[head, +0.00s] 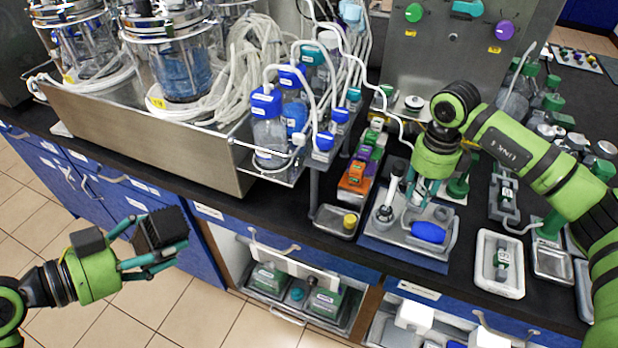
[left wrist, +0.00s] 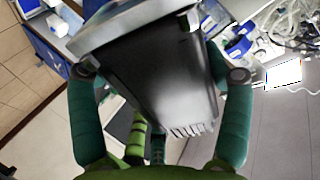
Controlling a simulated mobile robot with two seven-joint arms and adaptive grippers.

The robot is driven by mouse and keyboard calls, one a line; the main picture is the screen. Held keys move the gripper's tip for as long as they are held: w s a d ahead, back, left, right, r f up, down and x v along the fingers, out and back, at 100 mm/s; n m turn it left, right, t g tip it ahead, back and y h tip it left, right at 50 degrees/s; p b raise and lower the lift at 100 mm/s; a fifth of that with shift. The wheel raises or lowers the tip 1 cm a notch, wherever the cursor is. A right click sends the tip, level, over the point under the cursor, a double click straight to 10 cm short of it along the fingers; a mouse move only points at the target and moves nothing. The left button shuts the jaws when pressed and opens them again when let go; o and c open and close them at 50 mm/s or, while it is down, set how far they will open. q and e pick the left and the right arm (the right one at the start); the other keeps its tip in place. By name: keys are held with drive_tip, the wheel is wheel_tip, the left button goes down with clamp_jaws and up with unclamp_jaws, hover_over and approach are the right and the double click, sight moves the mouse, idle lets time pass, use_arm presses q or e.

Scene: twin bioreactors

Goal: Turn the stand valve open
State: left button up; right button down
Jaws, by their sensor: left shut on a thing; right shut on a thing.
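My left gripper (head: 158,240) is shut on a dark box-like block (head: 160,227) with a ridged edge, held above the floor in front of the bench. In the left wrist view the block (left wrist: 160,85) fills the middle, between both fingers, with a grey rim. My right gripper (head: 420,192) points down over a grey tray (head: 440,240) on the bench. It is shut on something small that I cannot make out. A dark green upright part (head: 458,187) stands just right of it. I cannot tell for sure whether this is the stand valve.
A blue object (head: 428,232) and a white-handled tool (head: 391,195) lie in or over the grey tray. A small tray (head: 336,221) is to its left, a white tray (head: 500,264) to its right. A steel panel with coloured knobs (head: 414,12) stands behind. Tubed bottles (head: 268,125) crowd the left.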

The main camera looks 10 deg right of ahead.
sight(171, 256)
use_arm(q)
wheel_tip(171, 256, down, 3)
drive_tip(key=shift+r+b, duration=0.1)
drive_tip(key=shift+b, duration=1.15)
use_arm(e)
drive_tip(key=n, duration=0.4)
drive_tip(key=shift+f, duration=0.15)
use_arm(q)
drive_tip(key=shift+f+b, duration=0.6)
use_arm(e)
drive_tip(key=shift+n, duration=1.5)
drive_tip(key=c, duration=0.9)
unclamp_jaws()
drive_tip(key=shift+c, duration=0.2)
wheel_tip(171, 256, up, 12)
drive_tip(key=shift+w, duration=0.1)
